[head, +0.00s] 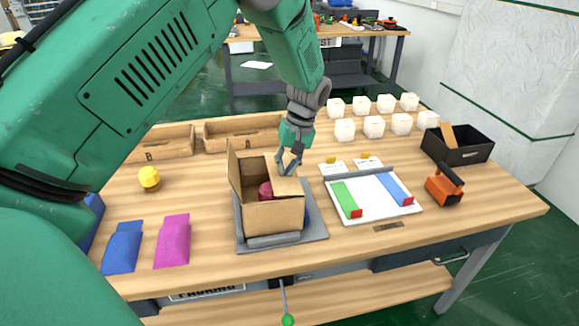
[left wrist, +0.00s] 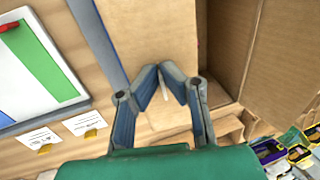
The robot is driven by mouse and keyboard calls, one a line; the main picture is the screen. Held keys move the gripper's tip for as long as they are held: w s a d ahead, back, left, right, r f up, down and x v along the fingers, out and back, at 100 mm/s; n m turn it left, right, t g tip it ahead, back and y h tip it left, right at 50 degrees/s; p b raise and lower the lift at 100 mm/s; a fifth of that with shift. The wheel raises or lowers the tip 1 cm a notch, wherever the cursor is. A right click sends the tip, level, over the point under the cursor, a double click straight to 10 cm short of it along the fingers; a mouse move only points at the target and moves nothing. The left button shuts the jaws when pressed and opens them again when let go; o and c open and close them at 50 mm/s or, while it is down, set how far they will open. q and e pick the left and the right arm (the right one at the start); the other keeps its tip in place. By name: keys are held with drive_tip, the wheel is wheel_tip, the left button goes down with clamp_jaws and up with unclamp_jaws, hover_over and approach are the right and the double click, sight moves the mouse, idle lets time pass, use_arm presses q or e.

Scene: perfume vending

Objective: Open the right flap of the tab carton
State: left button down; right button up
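The brown tab carton (head: 273,215) stands on a grey fixture plate (head: 314,226) at the middle of the table. Its left flap (head: 235,170) stands up. Its right flap (head: 288,186) lies over the right part of the opening. A dark red item (head: 265,191) shows inside. My left gripper (head: 288,170) is at the far edge of the right flap. In the left wrist view, its fingertips (left wrist: 158,69) are nearly together at the edge of a cardboard panel (left wrist: 150,30). I cannot tell whether they touch or pinch it. My right gripper is not in view.
A white tray (head: 372,212) with green and blue strips is right of the carton. Several white boxes (head: 374,127), a black bin (head: 475,152) and an orange tool (head: 441,190) lie farther right. Blue (head: 123,247) and magenta (head: 172,242) packets lie left.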

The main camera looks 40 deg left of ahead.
use_arm(q)
drive_tip(key=shift+a, duration=0.3)
drive_tip(key=shift+d, duration=0.15)
idle(0.4)
drive_tip(key=c, duration=1.8)
unclamp_jaws()
drive_tip(key=shift+f, duration=0.1)
drive_tip(key=shift+o, duration=0.2)
drive_tip(key=shift+s, duration=0.1)
wheel_tip(320, 180, up, 16)
drive_tip(key=p, duration=1.3)
drive_tip(key=shift+p, duration=0.3)
